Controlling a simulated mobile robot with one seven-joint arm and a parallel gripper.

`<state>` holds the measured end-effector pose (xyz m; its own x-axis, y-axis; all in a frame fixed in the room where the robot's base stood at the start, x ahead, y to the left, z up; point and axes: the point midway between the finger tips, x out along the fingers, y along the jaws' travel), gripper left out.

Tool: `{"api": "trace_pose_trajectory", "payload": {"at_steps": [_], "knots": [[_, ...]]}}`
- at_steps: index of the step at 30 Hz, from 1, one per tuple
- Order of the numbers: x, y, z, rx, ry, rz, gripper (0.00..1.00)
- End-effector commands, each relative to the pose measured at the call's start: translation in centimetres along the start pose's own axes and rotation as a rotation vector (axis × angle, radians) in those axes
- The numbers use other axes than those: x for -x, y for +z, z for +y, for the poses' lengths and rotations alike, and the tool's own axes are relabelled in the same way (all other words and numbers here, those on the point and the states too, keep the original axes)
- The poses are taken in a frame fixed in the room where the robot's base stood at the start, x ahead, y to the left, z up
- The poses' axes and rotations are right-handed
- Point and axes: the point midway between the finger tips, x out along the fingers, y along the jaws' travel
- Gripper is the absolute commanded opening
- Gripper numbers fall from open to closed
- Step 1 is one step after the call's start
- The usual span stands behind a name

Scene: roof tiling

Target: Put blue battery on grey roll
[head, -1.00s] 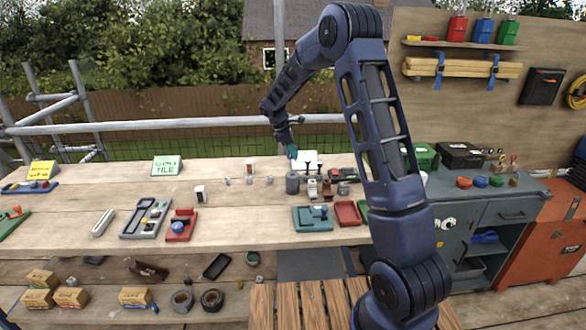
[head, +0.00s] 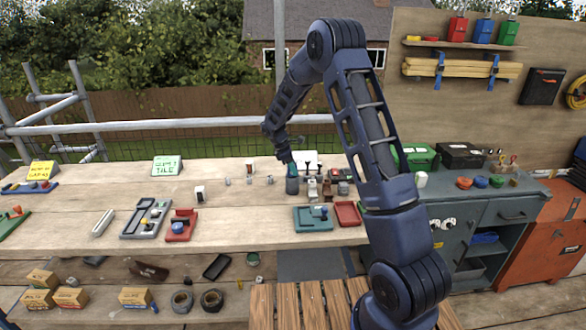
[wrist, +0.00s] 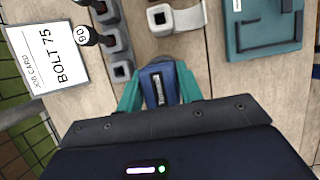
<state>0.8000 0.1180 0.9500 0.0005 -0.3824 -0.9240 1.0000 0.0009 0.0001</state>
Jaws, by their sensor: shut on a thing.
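My gripper (head: 291,168) points down over the grey roll (head: 292,186), which stands upright on the bench. In the wrist view my gripper's teal fingers (wrist: 160,92) are shut on the blue battery (wrist: 158,82). In the head view the fingers reach the top of the roll and the battery cannot be made out. The roll is mostly hidden under the battery and fingers in the wrist view, so I cannot tell whether the battery touches it.
Small grey blocks and fittings (head: 328,188) stand close to the right of the roll. A white job card (wrist: 47,58) lies behind. A teal tray (head: 313,225) and a red tray (head: 346,214) lie nearer the front.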

Motion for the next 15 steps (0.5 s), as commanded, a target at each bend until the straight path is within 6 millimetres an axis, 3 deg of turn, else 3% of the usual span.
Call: {"api": "trace_pose_trajectory", "payload": {"at_steps": [3,4,7,15], "knots": [[-0.21,-0.07,0.0,0.0,0.0,0.0,0.07],[-0.25,-0.09,0.0,0.0,0.0,0.0,0.38],[-0.21,-0.08,0.0,0.0,0.0,0.0,0.58],[-0.18,-0.07,0.0,0.0,0.0,0.0,0.58]]}}
